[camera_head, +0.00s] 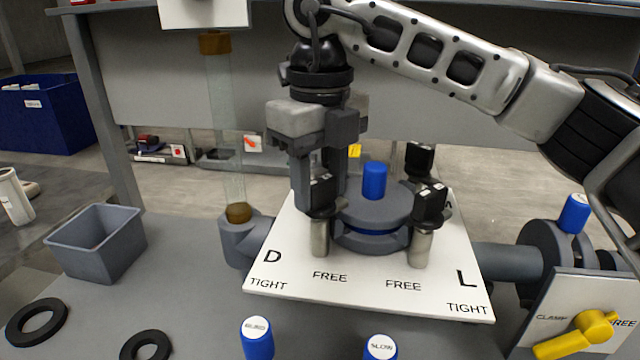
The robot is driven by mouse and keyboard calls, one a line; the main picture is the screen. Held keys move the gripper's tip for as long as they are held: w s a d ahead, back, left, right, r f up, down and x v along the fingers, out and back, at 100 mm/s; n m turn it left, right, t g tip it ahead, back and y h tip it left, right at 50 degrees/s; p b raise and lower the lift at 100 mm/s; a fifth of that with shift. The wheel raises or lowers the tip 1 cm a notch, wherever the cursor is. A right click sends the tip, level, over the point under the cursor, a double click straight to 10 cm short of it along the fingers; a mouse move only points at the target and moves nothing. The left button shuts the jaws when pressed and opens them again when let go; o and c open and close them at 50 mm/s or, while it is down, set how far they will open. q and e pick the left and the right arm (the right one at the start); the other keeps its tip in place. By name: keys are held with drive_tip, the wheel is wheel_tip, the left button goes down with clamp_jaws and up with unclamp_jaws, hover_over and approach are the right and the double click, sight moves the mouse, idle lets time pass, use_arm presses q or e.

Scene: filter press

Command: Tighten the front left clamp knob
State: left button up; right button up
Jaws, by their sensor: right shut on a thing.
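The filter press (372,218) has a round grey body with a blue cap on a white plate (368,288) marked D, L, TIGHT and FREE. The front left clamp knob (320,196) is black on a silver post and stands above the left FREE mark. My right gripper (320,178) comes down from above and is shut on this knob; its fingers partly hide it. The front right clamp knob (431,205) stands above the right FREE mark. Another black knob (420,160) is behind it. My left gripper is not in view.
A glass tube (228,130) rises left of the press. A grey bin (97,243) and black rings (37,321) lie at left. Blue knobs (257,338) stand at the front edge. A yellow lever (578,336) on a CLAMP/FREE plate is at lower right.

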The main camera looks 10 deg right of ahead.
sight(321, 180)
drive_tip(key=shift+r+m, duration=0.1)
drive_tip(key=shift+m, duration=0.6)
drive_tip(key=o, duration=1)
wheel_tip(321, 180, up, 16)
drive_tip(key=p, duration=0.3)
